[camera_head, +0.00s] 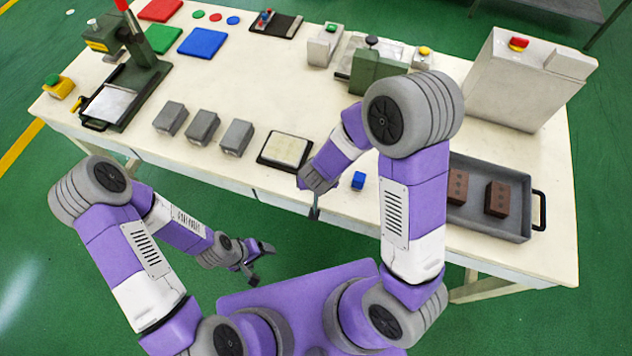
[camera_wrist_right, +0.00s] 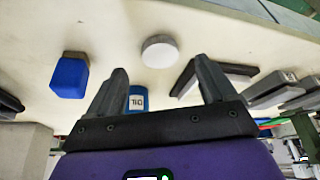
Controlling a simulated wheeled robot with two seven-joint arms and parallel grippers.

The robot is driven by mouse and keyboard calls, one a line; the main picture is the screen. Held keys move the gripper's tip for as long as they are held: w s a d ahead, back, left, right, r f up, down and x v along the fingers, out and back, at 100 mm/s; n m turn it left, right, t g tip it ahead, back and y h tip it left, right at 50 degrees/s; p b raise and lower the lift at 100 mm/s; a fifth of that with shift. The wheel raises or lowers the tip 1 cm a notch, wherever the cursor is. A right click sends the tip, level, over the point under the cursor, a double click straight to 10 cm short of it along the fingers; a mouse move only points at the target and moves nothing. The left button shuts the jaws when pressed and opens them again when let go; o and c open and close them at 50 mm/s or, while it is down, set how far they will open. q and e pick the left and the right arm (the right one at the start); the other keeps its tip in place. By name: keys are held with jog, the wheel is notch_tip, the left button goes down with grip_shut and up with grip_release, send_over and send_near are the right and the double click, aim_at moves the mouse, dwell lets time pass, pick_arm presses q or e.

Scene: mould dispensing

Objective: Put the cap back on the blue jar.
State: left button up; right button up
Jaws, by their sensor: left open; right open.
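The blue jar (camera_wrist_right: 138,98), with a white label reading "OIL", shows in the right wrist view, partly hidden by a finger and the gripper's base. A round white disc (camera_wrist_right: 160,52), which looks like the cap, lies on the table apart from the jar. My right gripper (camera_wrist_right: 160,66) is open, with the disc in view between and beyond its fingertips. In the head view the right gripper (camera_head: 315,208) hangs at the table's front edge; I cannot make out the jar or disc there. My left gripper (camera_head: 258,263) is open and empty, in front of the table.
A blue block (camera_head: 358,181) stands near the right arm; it also shows in the wrist view (camera_wrist_right: 70,77). A dark tray with a pale pad (camera_head: 286,150) and several grey blocks (camera_head: 203,127) lie to the left. A grey tray (camera_head: 485,226) with brown blocks lies right.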

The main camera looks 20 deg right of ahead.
jog(key=b+x, duration=0.2)
jog(key=x, duration=0.2)
jog(key=shift+w+f, duration=0.2)
jog(key=shift+f, duration=0.1)
jog(key=shift+r, duration=0.1)
jog(key=c, duration=1.1)
